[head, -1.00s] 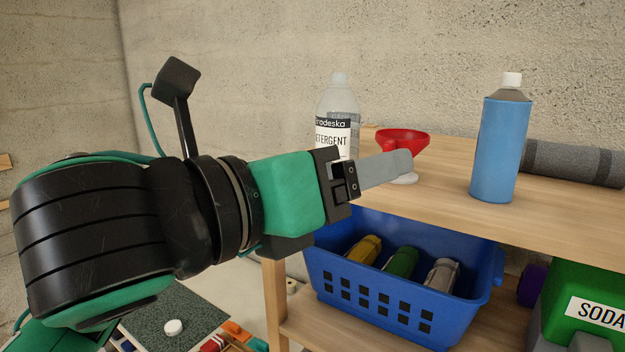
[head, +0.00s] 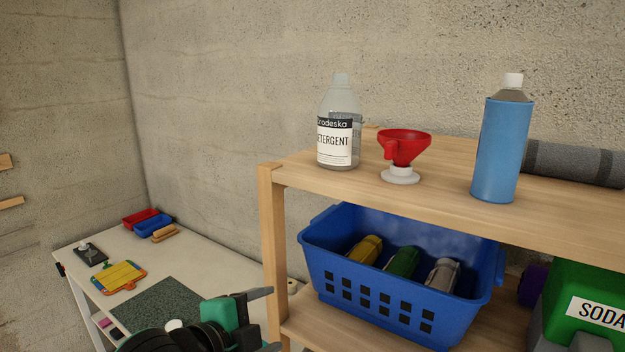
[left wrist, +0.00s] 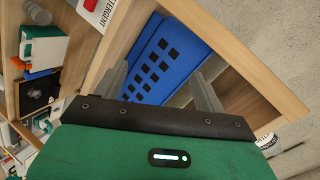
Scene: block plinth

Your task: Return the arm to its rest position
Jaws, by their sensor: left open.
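My left gripper (head: 268,320) is low in the head view, in front of the shelf's left post. Its two fingers are spread apart with nothing between them. In the left wrist view the open fingers (left wrist: 163,88) show against the blue basket (left wrist: 165,62), clear of the shelf wood. My left arm is mostly below the bottom edge of the head view. My right gripper is in neither view.
The wooden shelf (head: 300,172) carries a detergent bottle (head: 338,130), a red funnel (head: 405,147) on a white base and a blue spray can (head: 500,150). The blue basket (head: 375,302) holds several bottles below. A white table (head: 205,262) with small items stands left.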

